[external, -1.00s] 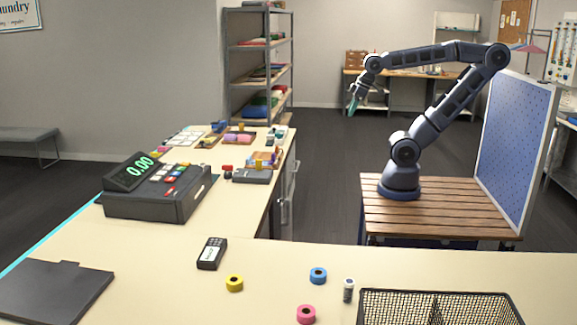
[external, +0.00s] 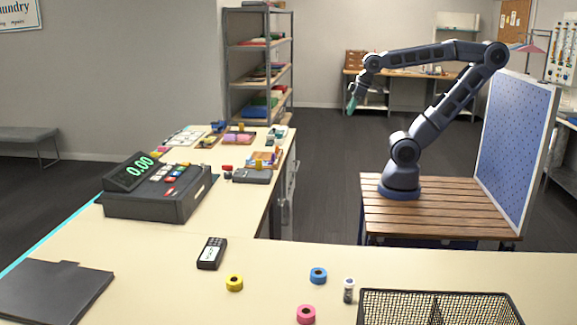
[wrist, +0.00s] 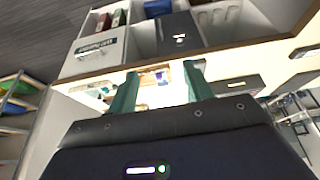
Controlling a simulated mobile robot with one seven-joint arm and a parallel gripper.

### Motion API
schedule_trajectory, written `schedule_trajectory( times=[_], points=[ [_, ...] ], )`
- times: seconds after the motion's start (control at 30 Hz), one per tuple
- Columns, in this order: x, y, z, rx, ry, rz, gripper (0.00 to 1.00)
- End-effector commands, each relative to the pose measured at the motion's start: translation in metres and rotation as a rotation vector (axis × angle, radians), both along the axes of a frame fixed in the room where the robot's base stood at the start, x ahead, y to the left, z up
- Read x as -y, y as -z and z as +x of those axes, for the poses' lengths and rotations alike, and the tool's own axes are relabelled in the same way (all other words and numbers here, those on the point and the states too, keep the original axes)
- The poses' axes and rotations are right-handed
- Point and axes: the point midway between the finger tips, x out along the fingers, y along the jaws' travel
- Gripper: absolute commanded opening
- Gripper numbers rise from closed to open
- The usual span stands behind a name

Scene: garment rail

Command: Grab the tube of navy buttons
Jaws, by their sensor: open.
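A small upright tube (external: 348,290) with dark contents stands on the front counter, just left of the wire basket. It looks like the tube of navy buttons, though its contents are too small to make out. My gripper (external: 351,104) hangs in the air beyond the far counter, pointing down, well away from the tube. In the wrist view my gripper (wrist: 161,88) shows two teal fingers spread apart with nothing held between them. The tube is not recognisable in the wrist view.
A black wire basket (external: 440,294) stands right of the tube. A black handheld device (external: 211,253) and cash register (external: 158,190) stand farther left. A blue perforated panel (external: 514,150) stands beside my arm.

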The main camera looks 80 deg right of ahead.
Motion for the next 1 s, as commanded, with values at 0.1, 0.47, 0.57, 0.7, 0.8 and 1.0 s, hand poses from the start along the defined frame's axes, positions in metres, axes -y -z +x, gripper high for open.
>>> schedule_trajectory(
  times=[0.1, 0.47, 0.57, 0.7, 0.8, 1.0],
  points=[
    [-0.011, -0.010, 0.017, -0.013, -0.038, -0.002, 0.51],
    [-0.085, -0.051, 0.100, -0.073, -0.226, -0.020, 0.51],
    [-0.112, -0.058, 0.122, -0.090, -0.280, -0.027, 0.51],
    [-0.155, -0.065, 0.150, -0.112, -0.353, -0.036, 0.51],
    [-0.189, -0.067, 0.167, -0.127, -0.406, -0.044, 0.51],
    [-0.263, -0.065, 0.195, -0.159, -0.510, -0.062, 0.51]
  ],
)
